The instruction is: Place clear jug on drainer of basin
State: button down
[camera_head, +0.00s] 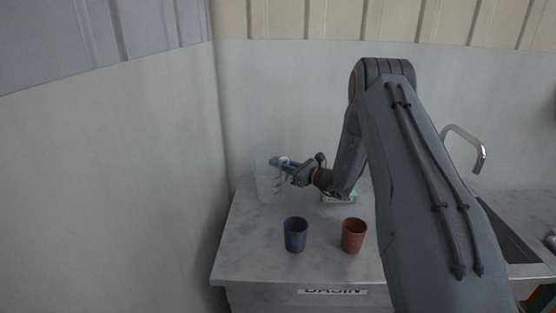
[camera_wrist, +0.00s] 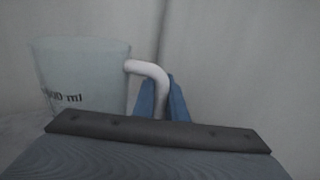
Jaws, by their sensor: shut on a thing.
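The clear jug (camera_head: 267,180) is at the back left of the grey basin counter (camera_head: 262,240), upright, near the wall corner. It also shows in the wrist view (camera_wrist: 82,75), with "ml" marking on its side and a pale handle (camera_wrist: 150,72). My gripper (camera_head: 283,163) reaches it from the right and is shut on the handle; its blue fingers (camera_wrist: 170,98) show on both sides of the handle in the wrist view. I cannot tell whether the jug's bottom touches the counter. The drainer is not clearly told apart from the rest of the counter.
A blue cup (camera_head: 296,235) and a red cup (camera_head: 354,236) stand at the front of the counter. A small green item (camera_head: 338,198) lies behind them, partly hidden by my arm. A tap (camera_head: 467,144) and the sink edge (camera_head: 520,252) are at the right.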

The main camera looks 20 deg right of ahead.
jog(key=shift+f+b, duration=0.45)
jog(key=shift+f, duration=0.25)
dwell(0.4)
jog(key=c, duration=1.7)
grip_release()
